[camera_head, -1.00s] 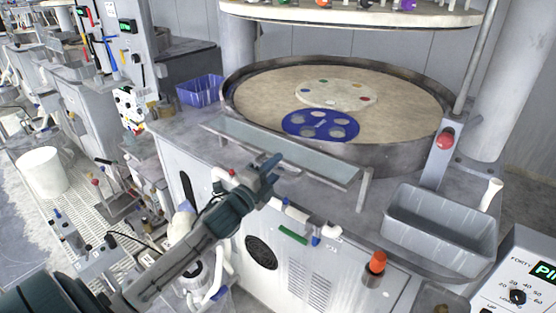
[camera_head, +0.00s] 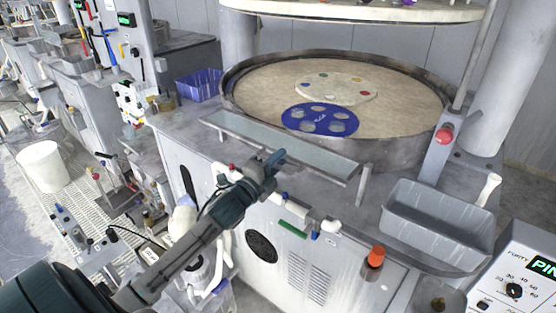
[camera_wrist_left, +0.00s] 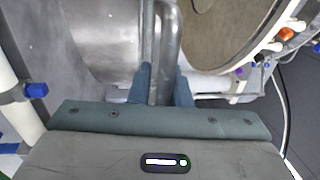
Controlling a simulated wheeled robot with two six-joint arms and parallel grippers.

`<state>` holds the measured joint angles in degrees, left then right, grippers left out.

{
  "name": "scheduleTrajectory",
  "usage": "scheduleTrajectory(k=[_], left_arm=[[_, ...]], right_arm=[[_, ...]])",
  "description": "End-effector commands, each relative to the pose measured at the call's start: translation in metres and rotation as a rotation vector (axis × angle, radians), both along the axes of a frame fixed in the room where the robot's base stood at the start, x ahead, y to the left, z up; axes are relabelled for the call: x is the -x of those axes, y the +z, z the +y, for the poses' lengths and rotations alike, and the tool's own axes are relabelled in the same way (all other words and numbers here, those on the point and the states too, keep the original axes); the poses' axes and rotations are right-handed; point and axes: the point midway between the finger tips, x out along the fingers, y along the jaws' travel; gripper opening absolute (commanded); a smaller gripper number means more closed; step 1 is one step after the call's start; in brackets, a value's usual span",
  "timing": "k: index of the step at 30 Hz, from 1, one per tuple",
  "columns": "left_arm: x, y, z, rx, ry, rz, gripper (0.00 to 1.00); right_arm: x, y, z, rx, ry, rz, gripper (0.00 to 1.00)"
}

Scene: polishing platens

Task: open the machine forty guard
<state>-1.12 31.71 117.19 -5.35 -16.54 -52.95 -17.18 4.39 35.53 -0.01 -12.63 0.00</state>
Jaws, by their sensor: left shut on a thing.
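The guard (camera_head: 300,146) is a long, clear grey panel along the front of the round polishing platen (camera_head: 400,90). It lies low and roughly flat, with a leg at its right end. My left gripper (camera_head: 271,160) is at the middle of the guard's front edge. In the left wrist view my left gripper (camera_wrist_left: 163,88) has its two fingers closed around a grey metal bar (camera_wrist_left: 168,45), which looks like the guard's rail. The fingers hide part of the bar. My right gripper is out of view.
A blue perforated disc (camera_head: 320,119) and a pale disc (camera_head: 336,84) lie on the platen. A grey bin (camera_head: 437,228) and a red knob (camera_head: 445,137) are at right. An orange knob (camera_head: 376,257) and pipes are on the cabinet front below.

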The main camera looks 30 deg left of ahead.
Motion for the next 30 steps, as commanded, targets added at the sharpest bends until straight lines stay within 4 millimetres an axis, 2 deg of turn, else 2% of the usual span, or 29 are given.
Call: scheduleTrajectory(k=[1,6,16,17,18,26,30], left_arm=[[-0.001,0.015,-0.001,-0.004,-0.003,-0.014,0.0],[-0.001,0.033,-0.001,-0.005,-0.004,-0.017,0.0],[-0.001,0.033,-0.001,-0.004,-0.005,-0.02,0.0],[-0.001,0.033,-0.001,-0.004,-0.005,-0.02,0.31],[-0.001,0.033,-0.001,-0.004,-0.005,-0.019,0.34],[0.0,0.029,-0.001,-0.005,-0.003,-0.013,0.34],[0.008,0.026,0.0,-0.007,-0.004,-0.012,0.34]], right_arm=[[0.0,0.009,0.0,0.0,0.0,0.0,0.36],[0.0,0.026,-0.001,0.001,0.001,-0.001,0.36],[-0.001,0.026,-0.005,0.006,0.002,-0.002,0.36],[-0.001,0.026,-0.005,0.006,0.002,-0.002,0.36],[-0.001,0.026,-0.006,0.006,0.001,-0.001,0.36],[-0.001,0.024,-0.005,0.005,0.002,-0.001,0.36],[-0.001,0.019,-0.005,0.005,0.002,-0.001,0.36]])
